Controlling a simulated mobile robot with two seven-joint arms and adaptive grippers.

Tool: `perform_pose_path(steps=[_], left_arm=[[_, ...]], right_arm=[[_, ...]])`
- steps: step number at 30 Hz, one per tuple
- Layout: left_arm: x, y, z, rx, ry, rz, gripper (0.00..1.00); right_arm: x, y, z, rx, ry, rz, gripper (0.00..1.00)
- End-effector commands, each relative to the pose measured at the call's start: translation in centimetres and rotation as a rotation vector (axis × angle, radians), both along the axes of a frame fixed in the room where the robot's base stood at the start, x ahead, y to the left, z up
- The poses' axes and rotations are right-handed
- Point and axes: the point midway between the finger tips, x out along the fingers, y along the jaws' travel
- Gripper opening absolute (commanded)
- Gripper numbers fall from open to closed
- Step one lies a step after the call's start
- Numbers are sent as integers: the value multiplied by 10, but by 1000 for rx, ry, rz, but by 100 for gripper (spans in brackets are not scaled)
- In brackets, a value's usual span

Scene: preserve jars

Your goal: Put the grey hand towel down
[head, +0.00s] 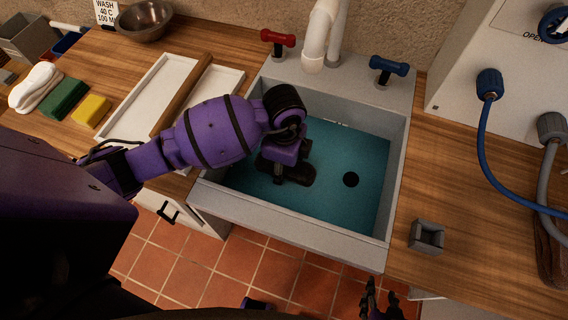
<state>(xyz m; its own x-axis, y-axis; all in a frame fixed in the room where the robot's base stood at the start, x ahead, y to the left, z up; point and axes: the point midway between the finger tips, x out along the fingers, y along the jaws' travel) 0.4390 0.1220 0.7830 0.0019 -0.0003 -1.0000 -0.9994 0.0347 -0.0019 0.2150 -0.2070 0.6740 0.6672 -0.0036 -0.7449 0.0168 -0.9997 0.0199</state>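I cannot make out a grey hand towel in the head view. The nearest thing to one is a whitish rolled cloth (36,87) lying on the counter at the far left, away from both grippers. My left gripper (286,172) points down over the left part of the sink (300,222). Its wrist hides most of the fingers, so I cannot tell whether it is open or holds anything. My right gripper (381,296) is low at the bottom edge, in front of the sink. Its dark fingers appear apart, with nothing visible between them.
A green sponge (64,100) and a yellow sponge (92,111) lie left of a white tray (143,98). A metal bowl (145,20) stands behind. The blue-floored sink has a tap (322,35). A small grey holder (427,236) stands on the right counter, otherwise mostly clear near the sink.

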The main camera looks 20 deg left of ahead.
Motion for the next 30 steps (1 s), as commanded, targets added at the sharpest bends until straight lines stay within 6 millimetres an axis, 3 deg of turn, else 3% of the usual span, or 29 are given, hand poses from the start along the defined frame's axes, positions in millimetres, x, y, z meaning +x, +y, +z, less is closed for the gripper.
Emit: perform_pose_path(steps=[4, 16, 30], left_arm=[[0, 0, 0, 1, 0, 0, 71], [1, 0, 7, 1, -2, 1, 71], [1, 0, 100, 0, -5, -1, 71]], right_arm=[[-2, 0, -1, -1, 4, 1, 39], [-3, -1, -2, -3, 7, 4, 39], [2, 3, 9, 5, -1, 8, 39]])
